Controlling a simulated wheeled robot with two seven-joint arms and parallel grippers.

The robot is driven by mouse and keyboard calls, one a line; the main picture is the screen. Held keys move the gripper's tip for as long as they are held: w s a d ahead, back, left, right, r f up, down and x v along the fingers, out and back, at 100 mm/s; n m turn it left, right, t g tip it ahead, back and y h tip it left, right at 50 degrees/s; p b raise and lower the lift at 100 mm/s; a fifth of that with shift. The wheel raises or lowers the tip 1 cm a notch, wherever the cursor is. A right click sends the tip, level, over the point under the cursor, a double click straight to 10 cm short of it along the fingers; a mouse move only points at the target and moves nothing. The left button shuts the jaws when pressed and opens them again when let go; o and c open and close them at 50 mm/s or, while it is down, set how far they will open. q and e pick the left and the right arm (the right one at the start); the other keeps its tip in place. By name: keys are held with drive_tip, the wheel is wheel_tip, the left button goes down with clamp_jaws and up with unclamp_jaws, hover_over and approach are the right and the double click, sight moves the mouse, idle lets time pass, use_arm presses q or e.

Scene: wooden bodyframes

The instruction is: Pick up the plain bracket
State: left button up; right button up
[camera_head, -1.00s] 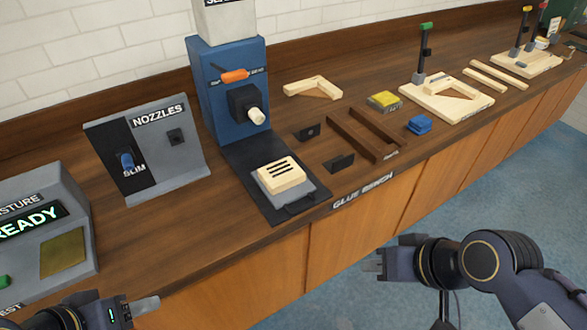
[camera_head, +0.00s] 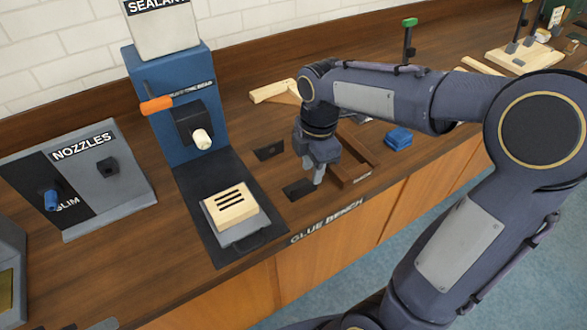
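Two small dark brackets lie on the wooden bench right of the black dispenser mat. The nearer one (camera_head: 299,189) looks plain; the farther one (camera_head: 268,150) showed a small round mark in the earlier frame. My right gripper (camera_head: 315,178) points down just right of the nearer bracket, its fingertips close to it. I cannot tell if they touch it, or how far apart the fingers are. Of my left gripper (camera_head: 104,324), only a grey fingertip shows at the bottom left edge.
A blue sealant dispenser (camera_head: 165,125) holds a slotted wooden block (camera_head: 231,207) on its mat. Dark wooden rails (camera_head: 356,147) lie just right of my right gripper, with blue pieces (camera_head: 398,137) beyond. A nozzle stand (camera_head: 85,180) is at left. My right arm hides part of the bench.

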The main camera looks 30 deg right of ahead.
sight(307, 184)
drive_tip(key=shift+w+d+f+n, duration=0.1)
drive_tip(key=shift+w+f+n, duration=0.15)
drive_tip(key=shift+w+n, duration=0.2)
drive_tip(key=shift+w+f+n, duration=0.2)
drive_tip(key=shift+w+n, duration=0.15)
drive_tip(key=shift+w, duration=0.2)
drive_tip(key=f, duration=0.7)
drive_tip(key=shift+a+f, duration=0.15)
drive_tip(key=shift+a, duration=0.05)
clamp_jaws()
